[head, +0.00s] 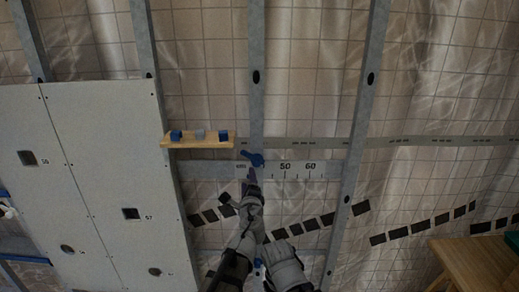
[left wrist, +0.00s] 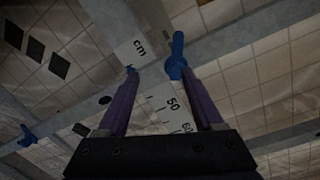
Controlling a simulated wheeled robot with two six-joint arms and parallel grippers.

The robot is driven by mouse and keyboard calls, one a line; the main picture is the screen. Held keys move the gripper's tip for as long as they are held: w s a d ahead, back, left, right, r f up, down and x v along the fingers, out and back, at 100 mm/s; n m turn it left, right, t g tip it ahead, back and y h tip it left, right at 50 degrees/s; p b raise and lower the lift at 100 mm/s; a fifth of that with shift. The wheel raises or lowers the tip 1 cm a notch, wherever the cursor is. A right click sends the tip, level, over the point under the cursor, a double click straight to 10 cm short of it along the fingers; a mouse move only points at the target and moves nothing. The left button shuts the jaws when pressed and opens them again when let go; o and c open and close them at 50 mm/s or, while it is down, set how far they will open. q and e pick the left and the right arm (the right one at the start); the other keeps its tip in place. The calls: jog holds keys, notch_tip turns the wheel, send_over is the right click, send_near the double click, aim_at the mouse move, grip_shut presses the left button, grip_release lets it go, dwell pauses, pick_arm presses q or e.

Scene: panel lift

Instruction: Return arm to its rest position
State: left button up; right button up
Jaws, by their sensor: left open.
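My left gripper (head: 252,174) is raised at the middle of the head view, just below a blue lever-like piece (head: 254,158) on the metal framing. In the left wrist view my left gripper (left wrist: 159,74) is open, its dark purple fingers spread with nothing held between them. The blue piece (left wrist: 177,55) shows there just beyond the right fingertip; I cannot tell if they touch. A grey scale strip (head: 300,170) marked cm, 50 and 60 runs behind; it also shows between the fingers (left wrist: 160,104).
Grey panels (head: 100,170) with square and round openings cover the left framing. A wooden ledge (head: 205,141) with small blue and grey blocks is fixed left of the gripper. A vertical stud (head: 358,140) stands to the right. A wooden table (head: 475,262) is at lower right.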

pick_arm(q)
jog(key=s+a+f+n+g+y, duration=0.4)
jog(key=s+a+f+n+g, duration=0.75)
jog(key=a+f+n, duration=0.45)
jog(key=s+d+f+n+g+h, duration=0.1)
jog(key=s+f+n+g+h, duration=0.15)
jog(key=s, duration=0.35)
jog(key=s+d+f+n+g+h, duration=0.2)
jog(key=s+f+n+h, duration=0.1)
jog(key=s, duration=0.3)
jog(key=s+d+m+g, duration=0.1)
jog(key=s+d+m, duration=0.1)
jog(key=d, duration=0.3)
jog(key=s+d+m+g+y, duration=0.1)
jog(key=s+d, duration=0.3)
jog(key=d, duration=0.2)
jog(key=shift+s+d+r+m, duration=0.2)
jog(key=shift+s+r+m, duration=0.05)
jog(key=shift+s+m, duration=0.1)
